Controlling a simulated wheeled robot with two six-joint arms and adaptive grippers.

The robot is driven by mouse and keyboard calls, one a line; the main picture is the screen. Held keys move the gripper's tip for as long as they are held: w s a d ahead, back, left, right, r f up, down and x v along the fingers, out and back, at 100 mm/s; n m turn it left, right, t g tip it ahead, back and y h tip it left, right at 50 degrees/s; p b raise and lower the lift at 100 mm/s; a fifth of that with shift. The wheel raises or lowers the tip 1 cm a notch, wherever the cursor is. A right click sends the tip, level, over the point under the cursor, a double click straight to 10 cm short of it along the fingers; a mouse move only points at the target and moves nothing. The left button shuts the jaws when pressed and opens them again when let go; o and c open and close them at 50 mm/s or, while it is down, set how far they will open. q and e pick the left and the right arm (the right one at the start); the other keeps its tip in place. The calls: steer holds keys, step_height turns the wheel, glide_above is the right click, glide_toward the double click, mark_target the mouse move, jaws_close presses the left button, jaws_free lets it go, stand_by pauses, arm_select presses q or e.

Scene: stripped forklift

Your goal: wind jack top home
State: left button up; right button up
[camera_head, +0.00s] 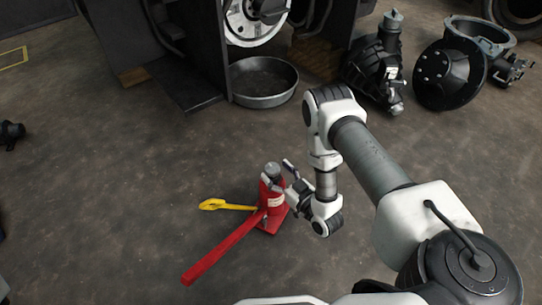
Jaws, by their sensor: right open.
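A red bottle jack (270,207) stands upright on the floor near the middle of the view. Its grey round top (273,170) shows at the upper end. A long red handle (222,250) runs from the jack's base down to the left. My right gripper (277,174) is open, with its fingers at the jack's top, one to either side as seen here. I cannot tell whether the fingers touch it. The gripper body hides part of the jack's right side. My left gripper is not in view.
A yellow tool (226,206) lies left of the jack, its right end close to the jack. A round metal pan (264,83) sits beside the dark forklift frame (190,45). Dark machine parts (375,66) stand at the back right. The floor left of the jack is mostly clear.

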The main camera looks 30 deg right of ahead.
steer(key=shift+w+f+b, duration=0.2)
steer(key=shift+w+b, duration=0.6)
steer(key=shift+b, duration=0.2)
steer(key=shift+w, duration=0.5)
steer(key=shift+r, duration=0.15)
steer(key=shift+a, duration=0.1)
steer(key=c, duration=1.2)
steer(key=shift+m+h, duration=0.4)
steer(key=shift+h, duration=0.2)
